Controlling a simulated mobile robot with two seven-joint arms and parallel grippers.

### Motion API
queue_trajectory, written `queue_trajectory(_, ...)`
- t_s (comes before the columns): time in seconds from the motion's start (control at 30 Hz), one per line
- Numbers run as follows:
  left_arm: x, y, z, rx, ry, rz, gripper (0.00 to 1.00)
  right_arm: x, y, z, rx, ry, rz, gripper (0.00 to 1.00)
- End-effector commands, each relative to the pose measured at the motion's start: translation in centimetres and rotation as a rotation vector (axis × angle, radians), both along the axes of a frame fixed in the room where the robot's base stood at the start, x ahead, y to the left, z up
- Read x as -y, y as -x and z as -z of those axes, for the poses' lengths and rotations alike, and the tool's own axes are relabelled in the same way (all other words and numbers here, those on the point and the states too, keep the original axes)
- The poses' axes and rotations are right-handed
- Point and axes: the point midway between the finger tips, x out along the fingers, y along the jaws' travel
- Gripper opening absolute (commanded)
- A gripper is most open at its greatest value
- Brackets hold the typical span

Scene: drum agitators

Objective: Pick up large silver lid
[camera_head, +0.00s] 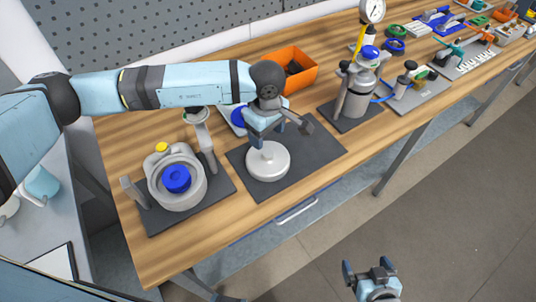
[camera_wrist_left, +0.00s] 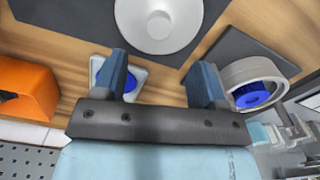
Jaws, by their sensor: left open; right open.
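The large silver lid (camera_head: 268,161) lies flat on a dark grey mat (camera_head: 318,150) near the middle of the bench. It is round with a raised centre, and its top is partly hidden by my left gripper in the head view. In the left wrist view the lid (camera_wrist_left: 140,36) is at the top, cut off by the frame edge. My left gripper (camera_head: 267,135) is open and empty, just above the lid. Its two fingers (camera_wrist_left: 161,60) point toward the lid with a gap between them. My right gripper (camera_head: 368,265) is open and empty, low over the floor.
A drum with a blue cap (camera_head: 177,178) stands on another mat at left. An orange bin (camera_head: 298,68) and a blue-topped steel vessel (camera_head: 360,92) stand behind and to the right. My left arm crosses above the bench. Bare wood runs along the front edge.

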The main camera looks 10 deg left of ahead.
Motion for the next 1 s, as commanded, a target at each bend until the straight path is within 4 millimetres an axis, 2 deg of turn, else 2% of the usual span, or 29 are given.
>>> queue_trajectory(0.1,0.1,0.0,1.5,-0.001,0.000,-0.001,0.66,0.0,-0.1,-0.5,0.002,-0.001,0.000,0.98)
queue_trajectory(0.33,0.1,0.1,3.2,-0.003,0.001,-0.001,0.66,0.0,-0.2,-1.2,0.004,0.000,0.000,0.98)
queue_trajectory(0.6,0.3,0.1,7.0,-0.001,0.002,-0.002,0.66,0.2,-0.3,-2.5,0.010,0.002,0.005,0.98)
queue_trajectory(0.87,0.3,0.1,7.5,0.000,0.002,-0.001,0.66,0.4,-0.3,-2.3,0.008,0.003,0.008,0.98)
queue_trajectory(0.9,0.3,0.1,7.5,0.000,0.002,-0.001,0.63,0.4,-0.3,-2.3,0.007,0.004,0.008,0.98)
queue_trajectory(1.0,0.3,0.1,7.5,0.000,0.002,-0.001,0.40,0.4,-0.2,-2.2,0.004,0.004,0.008,0.98)
